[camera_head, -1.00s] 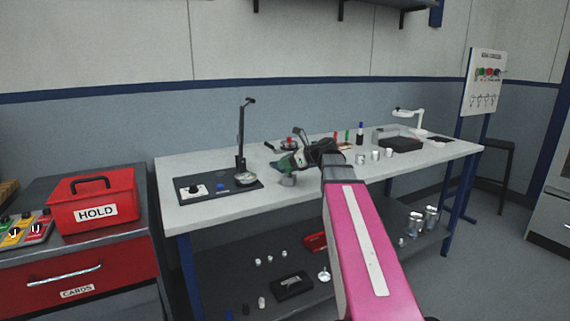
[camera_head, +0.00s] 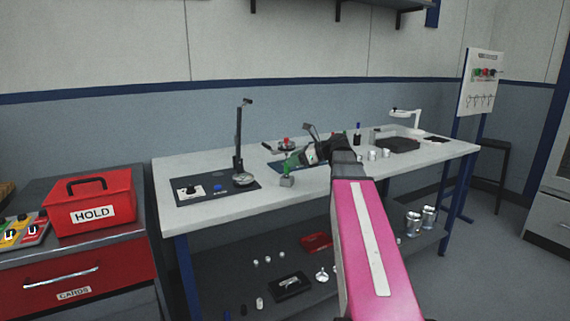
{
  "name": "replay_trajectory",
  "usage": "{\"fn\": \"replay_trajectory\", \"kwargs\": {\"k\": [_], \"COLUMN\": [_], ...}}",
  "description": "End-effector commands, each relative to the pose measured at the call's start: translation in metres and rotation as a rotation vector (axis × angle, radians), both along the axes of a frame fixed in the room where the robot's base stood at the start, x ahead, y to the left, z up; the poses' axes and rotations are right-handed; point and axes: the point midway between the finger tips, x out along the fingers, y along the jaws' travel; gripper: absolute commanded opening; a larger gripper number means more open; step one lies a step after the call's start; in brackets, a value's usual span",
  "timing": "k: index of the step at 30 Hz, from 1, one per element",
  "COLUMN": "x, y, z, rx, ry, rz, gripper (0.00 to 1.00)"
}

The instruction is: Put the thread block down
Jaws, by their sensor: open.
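The thread block, as far as I can tell, is the small grey block (camera_head: 287,182) with a green upper part, standing on the white bench top (camera_head: 318,181) right of the dark mat. My gripper (camera_head: 295,162) is open, just above and to the right of the block. Green also shows around the jaws, and at this size I cannot tell whether they touch the block. My pink arm comes in from the lower right and hides part of the bench.
A dark mat (camera_head: 183,197) with a gauge stand (camera_head: 239,150) lies to the left. A red-topped item (camera_head: 286,143) stands behind the gripper. Several silver cylinders (camera_head: 372,155) and a dark tray (camera_head: 399,145) are to the right. The front bench edge near the block is clear.

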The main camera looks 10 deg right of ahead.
Motion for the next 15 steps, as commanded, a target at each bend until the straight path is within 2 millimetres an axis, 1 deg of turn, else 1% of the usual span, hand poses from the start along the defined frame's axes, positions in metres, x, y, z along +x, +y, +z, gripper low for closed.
{"fn": "replay_trajectory", "kwargs": {"k": [1, 3, 7, 12, 15], "x": [-0.005, -0.01, -0.019, -0.025, -0.027], "y": [-0.01, -0.021, -0.038, -0.052, -0.056], "z": [0.004, 0.009, 0.017, 0.024, 0.025], "rx": [-0.001, -0.001, -0.001, 0.0, 0.0], "ry": [-0.001, -0.001, 0.0, 0.0, 0.0], "rz": [-0.003, -0.003, -0.002, -0.001, 0.0], "gripper": [0.48, 0.48, 0.48, 0.48, 0.48]}}
